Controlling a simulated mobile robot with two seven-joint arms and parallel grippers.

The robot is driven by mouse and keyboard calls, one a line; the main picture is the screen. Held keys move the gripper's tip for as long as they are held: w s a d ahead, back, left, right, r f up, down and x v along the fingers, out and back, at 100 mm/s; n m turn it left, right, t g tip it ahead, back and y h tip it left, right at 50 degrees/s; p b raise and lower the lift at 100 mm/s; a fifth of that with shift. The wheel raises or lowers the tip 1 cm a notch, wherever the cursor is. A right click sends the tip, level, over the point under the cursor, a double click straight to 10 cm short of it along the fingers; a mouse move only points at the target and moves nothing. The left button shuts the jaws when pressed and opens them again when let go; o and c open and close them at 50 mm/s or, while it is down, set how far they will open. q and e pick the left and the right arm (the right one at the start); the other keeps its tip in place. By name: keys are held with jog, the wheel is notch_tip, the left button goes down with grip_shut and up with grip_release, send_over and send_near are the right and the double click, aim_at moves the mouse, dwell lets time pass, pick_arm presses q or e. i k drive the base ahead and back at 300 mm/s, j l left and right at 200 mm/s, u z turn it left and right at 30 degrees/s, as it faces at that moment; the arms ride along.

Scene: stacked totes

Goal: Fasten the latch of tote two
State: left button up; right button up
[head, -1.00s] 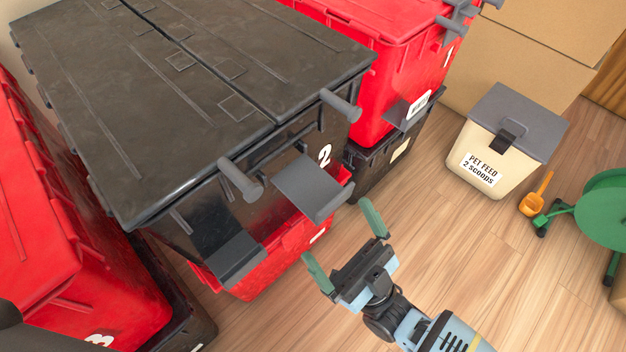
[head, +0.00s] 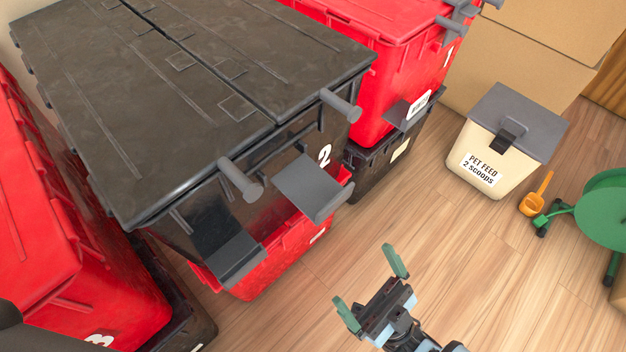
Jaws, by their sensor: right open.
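Tote two (head: 290,140) is black with a closed dark lid (head: 190,80) and a white "2" on its front. It sits on a red tote (head: 270,260). Two grey pegs stick out at its front edge, a nearer peg (head: 241,180) and a farther peg (head: 340,105). Two grey latch flaps, one nearer (head: 238,257) and one farther (head: 311,187), hang tilted outward below the pegs, apart from them. My right gripper (head: 371,288) is open and empty over the floor, in front of the tote and clear of both flaps. My left gripper is not in view.
A red tote marked 3 (head: 60,230) stands at left and a red tote marked 1 (head: 400,70) at the back. A pet feed bin (head: 490,160), an orange scoop (head: 535,197) and a green reel (head: 605,210) stand at right. The floor between is clear.

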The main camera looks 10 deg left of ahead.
aim_at(316, 194)
jog(key=k+l, duration=0.2)
jog(key=l, duration=0.2)
jog(key=k+l, duration=0.2)
jog(key=l, duration=0.2)
jog(key=k+l, duration=0.2)
jog(key=l, duration=0.2)
